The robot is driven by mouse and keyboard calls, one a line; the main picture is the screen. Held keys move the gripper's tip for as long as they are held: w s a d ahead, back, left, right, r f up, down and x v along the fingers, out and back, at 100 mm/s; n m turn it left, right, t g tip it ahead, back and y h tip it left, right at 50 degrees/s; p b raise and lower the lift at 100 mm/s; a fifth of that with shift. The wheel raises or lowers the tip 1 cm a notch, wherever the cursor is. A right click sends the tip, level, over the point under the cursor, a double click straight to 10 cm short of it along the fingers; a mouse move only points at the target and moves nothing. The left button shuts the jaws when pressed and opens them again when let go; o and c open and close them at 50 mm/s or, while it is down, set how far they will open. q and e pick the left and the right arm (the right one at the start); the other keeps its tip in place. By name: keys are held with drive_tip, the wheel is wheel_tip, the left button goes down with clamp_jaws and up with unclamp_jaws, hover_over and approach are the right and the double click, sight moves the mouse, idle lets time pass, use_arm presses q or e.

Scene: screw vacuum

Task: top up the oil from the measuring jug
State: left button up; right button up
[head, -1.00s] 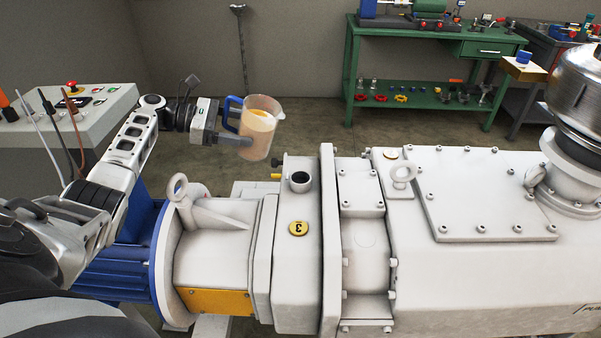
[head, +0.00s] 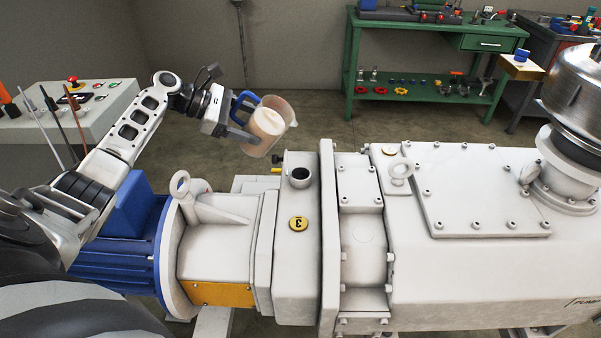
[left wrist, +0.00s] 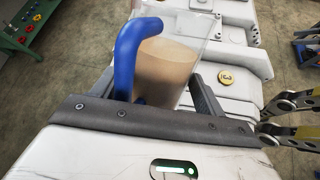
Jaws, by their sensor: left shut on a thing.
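The measuring jug (head: 268,124) is clear with a blue handle and holds tan oil. My left gripper (head: 240,134) is shut on it and holds it tilted to the right, in the air above and left of the filler opening (head: 299,177). That opening is an uncapped dark round port on top of the pale pump housing (head: 410,255). The jug's lip is near the port but not over it, and no oil stream shows. In the left wrist view the jug (left wrist: 172,62) sits between the fingers, handle toward the camera. My right gripper is not seen in the head view.
A grey control box (head: 85,115) is at left, and a green workbench (head: 430,75) is behind.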

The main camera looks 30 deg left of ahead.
use_arm(q)
drive_tip(key=shift+w+d+r+m+g+y, duration=0.15)
drive_tip(key=shift+d+r+m+g+y, duration=0.25)
drive_tip(key=shift+y, duration=0.5)
idle(0.8)
drive_tip(key=shift+d+f+g+y, duration=0.15)
drive_tip(key=shift+g+y, duration=0.25)
drive_tip(key=shift+y, duration=0.5)
idle(5.4)
